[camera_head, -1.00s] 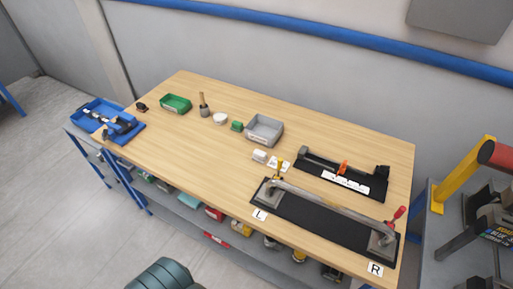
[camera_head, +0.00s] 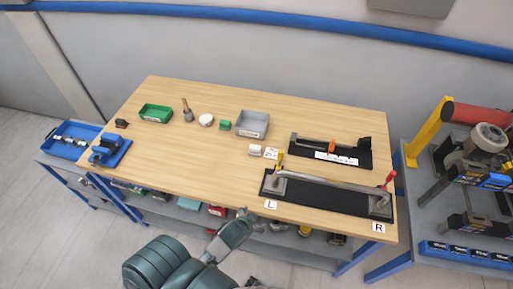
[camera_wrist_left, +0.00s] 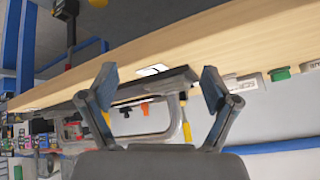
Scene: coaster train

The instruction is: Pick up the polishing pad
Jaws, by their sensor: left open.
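No thing here is labelled as the polishing pad. The likeliest are a white round piece (camera_head: 206,120) and a small green block (camera_head: 225,125), both standing on the wooden table between the green bin and the grey bin. I cannot tell which it is. A green block (camera_wrist_left: 280,73) shows at the right of the left wrist view. My left gripper (camera_wrist_left: 158,85) is open and empty, its two fingers spread. In the head view its arm is low, in front of the table's near edge, well apart from these pieces. My right gripper is not in view.
The wooden table (camera_head: 180,165) is clear at its middle front. A black mat (camera_head: 325,203) with a metal bar lies front right, a black fixture (camera_head: 335,158) behind it. A grey bin (camera_head: 252,124), green bin (camera_head: 155,113), white block (camera_head: 254,150) and blue vise (camera_head: 108,150) also stand there.

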